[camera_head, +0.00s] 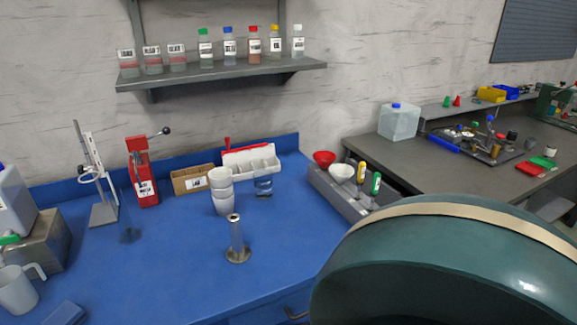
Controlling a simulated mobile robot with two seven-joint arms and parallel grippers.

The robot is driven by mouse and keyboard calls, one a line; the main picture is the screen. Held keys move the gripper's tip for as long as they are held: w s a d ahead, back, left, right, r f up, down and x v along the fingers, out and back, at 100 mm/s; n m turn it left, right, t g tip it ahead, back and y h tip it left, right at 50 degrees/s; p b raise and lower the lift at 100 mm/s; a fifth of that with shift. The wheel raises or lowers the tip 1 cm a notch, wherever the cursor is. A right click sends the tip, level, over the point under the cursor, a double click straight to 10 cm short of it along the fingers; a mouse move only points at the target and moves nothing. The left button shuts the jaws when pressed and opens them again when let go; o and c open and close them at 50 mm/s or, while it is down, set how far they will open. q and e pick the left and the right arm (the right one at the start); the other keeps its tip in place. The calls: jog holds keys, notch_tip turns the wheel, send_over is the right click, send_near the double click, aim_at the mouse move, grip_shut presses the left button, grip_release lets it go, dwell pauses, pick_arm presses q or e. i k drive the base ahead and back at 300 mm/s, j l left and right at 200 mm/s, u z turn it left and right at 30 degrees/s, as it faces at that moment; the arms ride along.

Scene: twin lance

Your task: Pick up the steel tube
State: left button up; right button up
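A shiny grey metal tube (236,234) stands upright on the blue bench, near the middle of the view. It looks like the steel tube. Its lower end meets a wider round metal base (238,256), and I cannot tell whether the two are one piece. Nothing touches its sides. Neither of my grippers shows in the head view.
White stacked cups (222,191) stand just behind the tube. A large dark green rounded shape (450,270) with a cream band hides the lower right. A red press (142,175) and a clamp stand (101,210) are left. The blue bench (180,265) is clear around the tube.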

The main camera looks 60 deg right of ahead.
aim_at(239, 252)
jog(key=z, duration=1.4)
